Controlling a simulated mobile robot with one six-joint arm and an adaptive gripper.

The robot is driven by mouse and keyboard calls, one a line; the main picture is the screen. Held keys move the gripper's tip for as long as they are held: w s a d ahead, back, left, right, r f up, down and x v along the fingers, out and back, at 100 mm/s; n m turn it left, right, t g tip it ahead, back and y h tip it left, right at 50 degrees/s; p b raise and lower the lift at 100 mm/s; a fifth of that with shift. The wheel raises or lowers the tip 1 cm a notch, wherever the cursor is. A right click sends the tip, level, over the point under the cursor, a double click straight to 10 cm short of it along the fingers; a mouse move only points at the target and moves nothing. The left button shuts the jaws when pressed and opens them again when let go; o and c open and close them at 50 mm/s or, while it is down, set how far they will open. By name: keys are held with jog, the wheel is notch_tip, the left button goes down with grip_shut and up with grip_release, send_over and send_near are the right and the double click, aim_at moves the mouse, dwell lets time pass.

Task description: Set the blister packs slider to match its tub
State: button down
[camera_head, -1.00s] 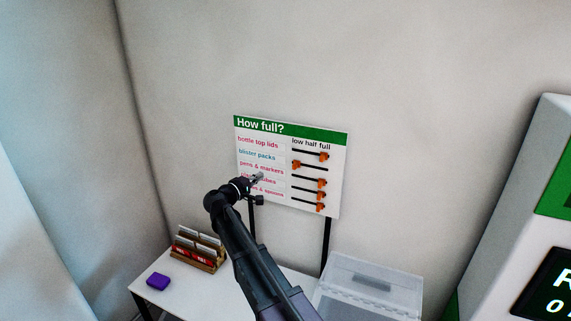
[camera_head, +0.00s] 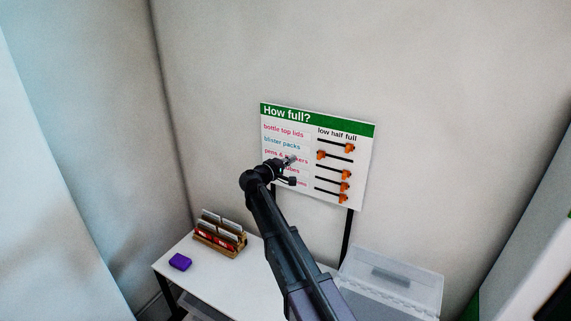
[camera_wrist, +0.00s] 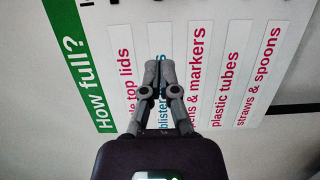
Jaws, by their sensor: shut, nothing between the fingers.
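The "How full?" board (camera_head: 366,150) stands against the wall, with several labelled rows and orange sliders on black tracks. The blister packs slider (camera_head: 321,155) sits at the left, low end of its track. The other sliders sit toward the right. My gripper (camera_head: 291,160) is in front of the label side of the board, left of the blister packs slider. In the wrist view my gripper (camera_wrist: 159,62) is shut and empty, over the blister packs label (camera_wrist: 163,108), partly hiding it. No slider shows in the wrist view. No tub contents can be made out.
A white table (camera_head: 215,275) stands below the board. It carries a wooden card holder (camera_head: 220,236) and a purple block (camera_head: 180,262). A clear lidded bin (camera_head: 395,282) is at the lower right. The wall above the board is clear.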

aim_at(318, 153)
jog(key=x, duration=0.5)
jog(key=shift+w+d, duration=0.25)
jog(key=shift+w, duration=0.05)
jog(key=shift+s+d, duration=0.85)
jog(key=shift+d, duration=0.05)
jog(key=shift+s+d, duration=0.4)
jog(key=shift+d, duration=0.35)
jog(key=shift+s+a, duration=0.1)
